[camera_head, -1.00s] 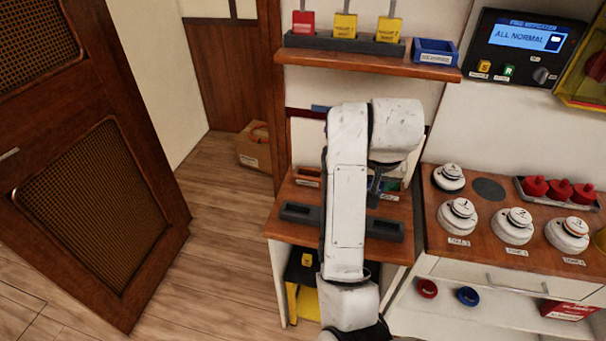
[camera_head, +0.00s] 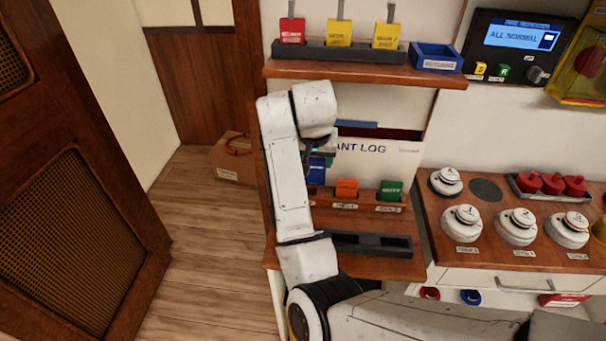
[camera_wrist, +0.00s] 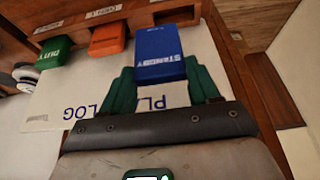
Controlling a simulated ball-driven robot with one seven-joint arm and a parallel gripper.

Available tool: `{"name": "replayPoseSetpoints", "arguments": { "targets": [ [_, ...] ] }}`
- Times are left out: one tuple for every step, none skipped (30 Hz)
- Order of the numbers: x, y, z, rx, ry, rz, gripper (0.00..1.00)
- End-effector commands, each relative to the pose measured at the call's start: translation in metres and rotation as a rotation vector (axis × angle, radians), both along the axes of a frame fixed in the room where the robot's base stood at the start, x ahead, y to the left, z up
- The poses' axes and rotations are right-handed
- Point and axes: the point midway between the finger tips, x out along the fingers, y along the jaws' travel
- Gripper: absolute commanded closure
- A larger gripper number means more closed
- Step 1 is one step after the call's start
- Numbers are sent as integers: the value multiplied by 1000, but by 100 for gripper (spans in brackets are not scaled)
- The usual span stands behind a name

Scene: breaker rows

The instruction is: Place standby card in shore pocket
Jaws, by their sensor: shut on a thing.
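The blue standby card (camera_head: 316,172) is in my gripper (camera_head: 318,150), at the left end of a low wooden rack (camera_head: 362,204). The wrist view shows the card (camera_wrist: 160,52) lettered STANDBY, between the green fingers of my gripper (camera_wrist: 163,80). The fingers are shut on its near end. The card's far end is close to the rack's left pocket; I cannot tell whether it is inside. An orange card (camera_head: 347,188) and a green DUTY card (camera_head: 390,190) stand in the other pockets. The small pocket labels are too blurred to tell which is shore.
A dark two-slot tray (camera_head: 370,244) lies in front of the rack. A white PLANT LOG board (camera_head: 385,152) stands behind it. An upper shelf (camera_head: 370,75) holds tagged red and yellow cards and a blue bin (camera_head: 437,57). White detectors (camera_head: 462,222) stand on the right counter.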

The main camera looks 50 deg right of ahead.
Motion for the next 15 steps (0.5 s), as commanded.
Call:
{"name": "replayPoseSetpoints", "arguments": {
  "targets": [
    [6, 0, -11, 3, 6, 1, 85],
    [10, 0, -16, 3, 8, 0, 85],
    [16, 0, -22, 3, 8, -1, 85],
    [19, 0, -26, 2, 6, 0, 85],
    [22, 0, -30, 3, 6, 0, 85],
    [26, 0, -35, 2, 6, 0, 85],
    [28, -1, -37, 1, 5, -1, 85],
    [30, -1, -40, 1, 3, -2, 85],
    [32, -1, -42, 1, 3, -2, 85],
    [33, -1, -43, 1, 2, -3, 85],
    [34, -1, -44, 1, 3, -2, 85],
    [36, -1, -46, 1, 3, -2, 85],
    [37, -1, -48, 1, 3, -1, 85],
    [39, 0, -51, 1, 3, -1, 85],
    [39, 0, -56, 2, 6, 0, 85]
  ]
}}
